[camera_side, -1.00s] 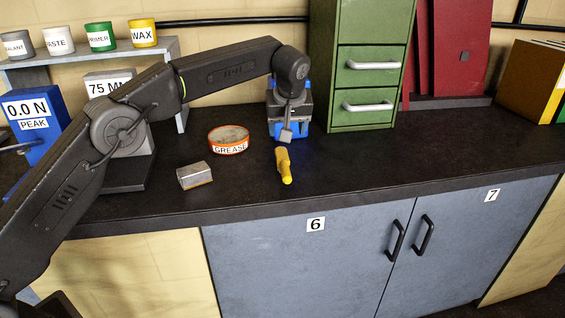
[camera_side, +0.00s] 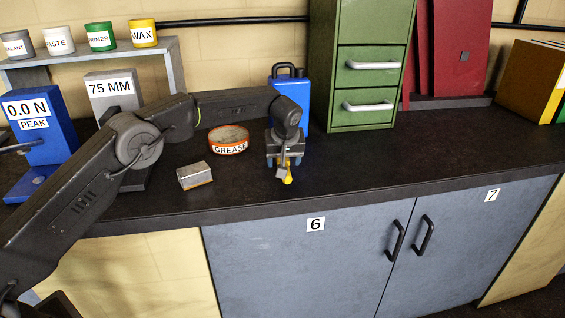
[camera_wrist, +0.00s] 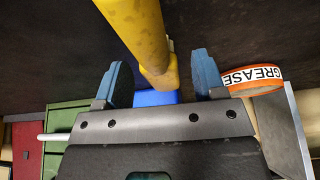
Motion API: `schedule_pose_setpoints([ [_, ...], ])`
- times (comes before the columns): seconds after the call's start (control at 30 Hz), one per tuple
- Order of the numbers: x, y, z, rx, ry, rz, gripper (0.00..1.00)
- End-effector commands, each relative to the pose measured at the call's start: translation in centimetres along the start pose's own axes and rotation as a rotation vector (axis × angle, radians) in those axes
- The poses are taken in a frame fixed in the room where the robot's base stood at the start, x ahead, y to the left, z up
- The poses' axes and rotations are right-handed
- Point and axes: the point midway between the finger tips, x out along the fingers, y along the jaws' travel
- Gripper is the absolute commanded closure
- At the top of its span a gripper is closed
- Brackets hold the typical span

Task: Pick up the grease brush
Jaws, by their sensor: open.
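The grease brush (camera_side: 288,178) lies on the dark bench top, and only part of its yellow handle shows below my gripper in the side view. In the wrist view the yellow handle (camera_wrist: 138,30) runs from the top edge down between the two blue fingers. My gripper (camera_side: 284,162) is low over the brush, pointing down. In the wrist view my gripper (camera_wrist: 162,75) is open, with a visible gap on each side of the handle. The far end of the brush is hidden by the gripper in the side view.
An orange grease tin (camera_side: 228,146) and a small grey block (camera_side: 195,175) stand left of the gripper. A blue can (camera_side: 304,95) and green drawers (camera_side: 372,60) stand behind.

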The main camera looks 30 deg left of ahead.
Motion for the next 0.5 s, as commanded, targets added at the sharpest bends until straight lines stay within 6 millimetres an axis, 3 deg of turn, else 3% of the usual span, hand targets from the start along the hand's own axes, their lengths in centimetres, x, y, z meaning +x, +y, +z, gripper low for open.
schedule_pose_setpoints([
  [0.1, 1.40, -0.01, -0.03, 0.000, 0.000, 0.000, 0.36],
  [0.33, 1.51, 0.01, -0.05, 0.000, 0.001, 0.001, 0.37],
  [0.5, 1.49, 0.02, -0.04, 0.000, 0.001, 0.001, 0.53],
])
